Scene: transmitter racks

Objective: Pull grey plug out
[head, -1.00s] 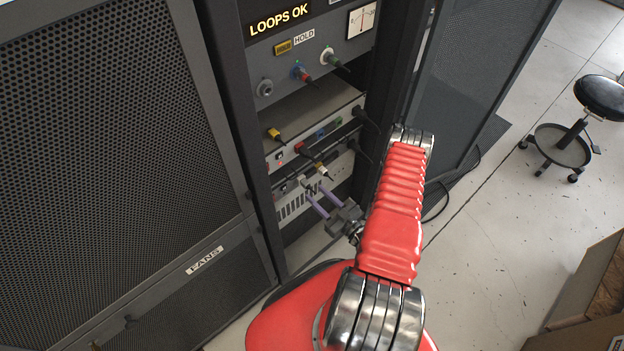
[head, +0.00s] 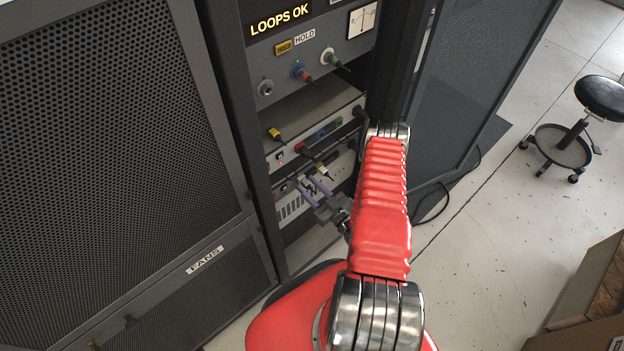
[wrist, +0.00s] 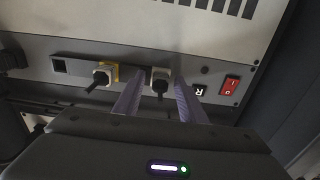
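In the wrist view, a pale grey plug (wrist: 160,76) with a dark cable sits in a socket on the rack's lower panel. My gripper (wrist: 158,86) is open, with one purple finger on each side of this plug. A gap shows between the plug and each finger; I cannot see contact. In the head view, my gripper (head: 311,187) reaches the lower panel from the right, and the grey plug is small and partly hidden by the fingers.
A second pale plug with a yellow surround (wrist: 104,75) sits left of the grey plug in the wrist view. A red switch (wrist: 230,86) and an R label (wrist: 199,90) lie to the right. An open rack door (head: 455,90) stands right of my arm.

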